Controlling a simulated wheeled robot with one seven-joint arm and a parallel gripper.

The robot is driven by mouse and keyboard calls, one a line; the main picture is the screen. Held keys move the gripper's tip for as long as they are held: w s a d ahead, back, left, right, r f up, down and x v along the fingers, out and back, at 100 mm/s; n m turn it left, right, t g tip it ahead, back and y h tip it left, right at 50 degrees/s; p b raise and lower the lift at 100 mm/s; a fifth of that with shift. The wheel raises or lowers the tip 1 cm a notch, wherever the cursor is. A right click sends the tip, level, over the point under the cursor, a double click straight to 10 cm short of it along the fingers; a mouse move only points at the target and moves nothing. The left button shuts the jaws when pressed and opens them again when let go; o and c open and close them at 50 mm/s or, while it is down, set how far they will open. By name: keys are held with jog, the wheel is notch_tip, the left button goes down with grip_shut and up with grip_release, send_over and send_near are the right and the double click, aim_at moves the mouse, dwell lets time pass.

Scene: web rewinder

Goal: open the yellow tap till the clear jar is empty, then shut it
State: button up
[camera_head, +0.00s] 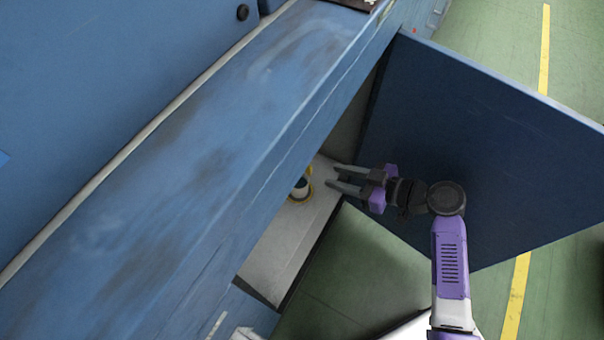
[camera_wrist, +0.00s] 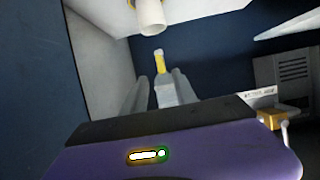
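The yellow tap shows in the wrist view as a small upright yellow handle (camera_wrist: 159,62) with a pale grey part below it. In the head view, a bit of yellow (camera_head: 309,170) shows inside the blue machine's opening, beside a small white cylinder with a dark top (camera_head: 300,187). My gripper (camera_head: 333,175) is open and empty, fingers pointing left into the opening. In the wrist view its fingers stand either side of the yellow handle's line; I cannot tell whether they touch it. I cannot make out the clear jar or its level.
A dark blue door (camera_head: 480,140) stands open behind my arm. A long blue ledge (camera_head: 200,170) overhangs the opening. The wrist view shows a white pipe end (camera_wrist: 150,16) above the handle and a brass fitting (camera_wrist: 272,117) at right. Green floor (camera_head: 365,270) is clear below.

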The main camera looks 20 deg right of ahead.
jog(key=b+x, duration=0.2)
jog(key=x, duration=0.6)
jog(key=shift+b, duration=0.35)
jog(key=shift+r, duration=0.15)
grip_shut()
